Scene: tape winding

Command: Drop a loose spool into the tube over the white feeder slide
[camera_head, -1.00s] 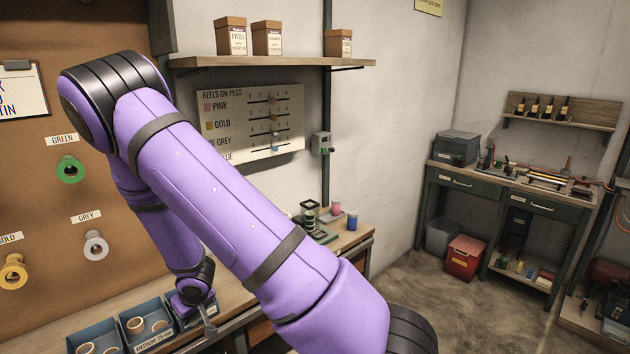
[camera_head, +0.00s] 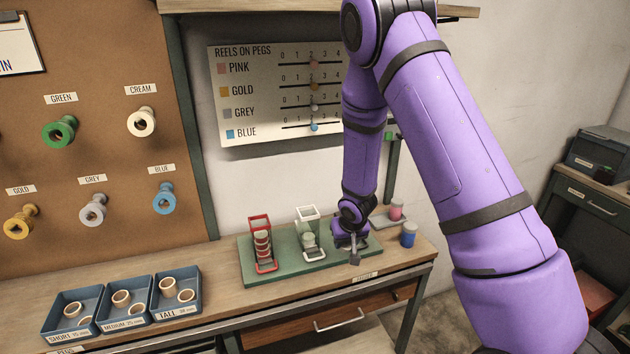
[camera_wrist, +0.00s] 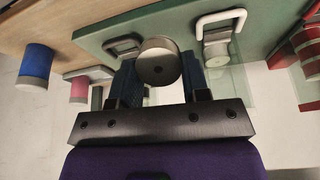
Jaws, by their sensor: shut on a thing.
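My gripper (camera_wrist: 160,82) is shut on a pale round spool (camera_wrist: 158,62), seen end-on between the two fingers in the wrist view. In the head view my gripper (camera_head: 354,252) is low over the right part of the green board, right of the white feeder. The white feeder slide (camera_head: 313,257) stands mid-board, with its clear tube (camera_head: 308,222) above it and pale spools low inside. In the wrist view the white frame (camera_wrist: 222,18) is right of the held spool, apart from it. A dark frame (camera_wrist: 122,44) is on the other side. My wrist hides that one in the head view.
The red feeder (camera_head: 260,225) holds a stack at the board's left. The short (camera_head: 52,325), medium (camera_head: 137,318) and tall (camera_head: 190,306) trays hold loose spools. Blue (camera_head: 408,235) and pink (camera_head: 396,208) cylinders stand right of the board. Coloured reels hang on pegs at left.

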